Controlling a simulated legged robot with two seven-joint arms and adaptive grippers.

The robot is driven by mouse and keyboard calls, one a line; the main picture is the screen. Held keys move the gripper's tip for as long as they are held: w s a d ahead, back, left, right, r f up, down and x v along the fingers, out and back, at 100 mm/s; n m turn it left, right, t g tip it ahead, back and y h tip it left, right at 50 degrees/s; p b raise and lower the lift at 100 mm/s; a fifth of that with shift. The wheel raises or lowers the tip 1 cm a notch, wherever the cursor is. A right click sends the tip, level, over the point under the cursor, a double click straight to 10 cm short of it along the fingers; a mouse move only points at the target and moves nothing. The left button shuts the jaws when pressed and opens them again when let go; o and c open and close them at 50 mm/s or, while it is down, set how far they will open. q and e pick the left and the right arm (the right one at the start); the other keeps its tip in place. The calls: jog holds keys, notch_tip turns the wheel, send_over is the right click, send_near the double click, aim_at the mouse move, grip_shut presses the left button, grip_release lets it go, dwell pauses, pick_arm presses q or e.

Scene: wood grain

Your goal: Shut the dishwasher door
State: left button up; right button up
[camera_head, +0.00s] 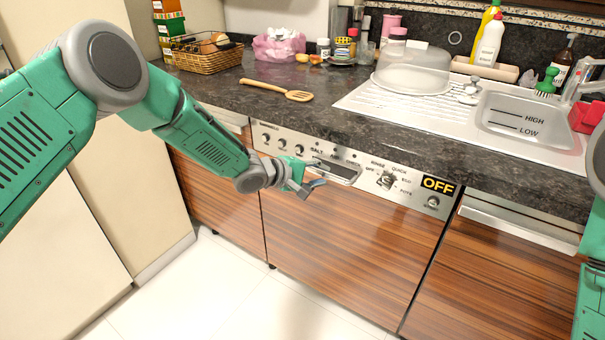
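The dishwasher door (345,245) is a wood-grain panel under the dark counter. It stands upright and looks flush with the cabinet fronts beside it. Its control panel (290,143) runs along the top, with knobs, a dial, a recessed handle and an OFF label. My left gripper (317,186) is in front of the upper part of the door, just below the handle. Its small fingers look spread apart with nothing between them. I cannot tell whether it touches the door. My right arm shows only at the right edge, and its gripper is out of view.
A wooden spatula (278,90) lies on the counter (330,105). A wicker basket (207,55) stands at the back left. A sink (520,118) and a clear dome (412,68) are at the right. The floor (240,295) before the door is clear.

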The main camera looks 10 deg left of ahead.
pick_arm(q)
jog(key=v, duration=0.9)
jog(key=s+f+m+g+y, duration=0.4)
jog(key=s+f, duration=1.2)
jog(key=s, duration=0.3)
jog(key=s+a+f+m+g+y, duration=0.2)
jog(key=s+a+m, duration=0.2)
jog(key=s, duration=0.8)
jog(key=s+a+f+m+g+y, duration=0.2)
jog(key=s+a, duration=0.5)
jog(key=s, duration=0.5)
jog(key=shift+s+a+f+m+g+y, duration=0.25)
jog(key=shift+f+m+g+y, duration=0.2)
jog(key=shift+m+y, duration=0.35)
